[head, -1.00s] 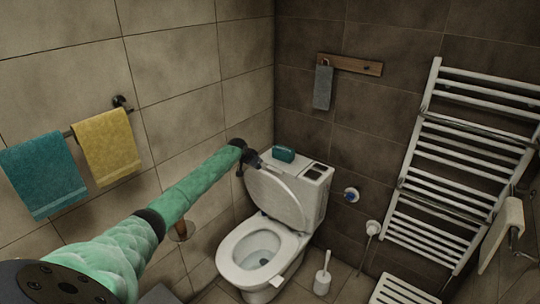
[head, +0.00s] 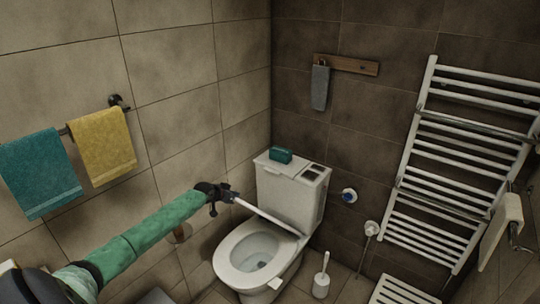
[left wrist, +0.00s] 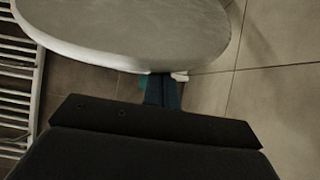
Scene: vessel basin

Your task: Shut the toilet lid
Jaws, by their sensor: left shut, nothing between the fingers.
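The white toilet (head: 256,256) stands in the corner with its bowl open and its seat ring down. Its lid (head: 268,217) is tilted partway down, hinged in front of the cistern (head: 290,195). My left gripper (head: 228,194) is shut and empty at the lid's raised free edge, on the left. In the left wrist view the lid (left wrist: 140,30) fills the top, with the gripper's fingertips (left wrist: 162,90) at or close to its edge; I cannot tell whether they touch. My right gripper is not in view.
A teal box (head: 281,155) sits on the cistern. A toilet brush (head: 321,275) stands right of the bowl. A white towel radiator (head: 455,170) is on the right wall. Teal (head: 40,175) and yellow towels (head: 103,147) hang on the left wall.

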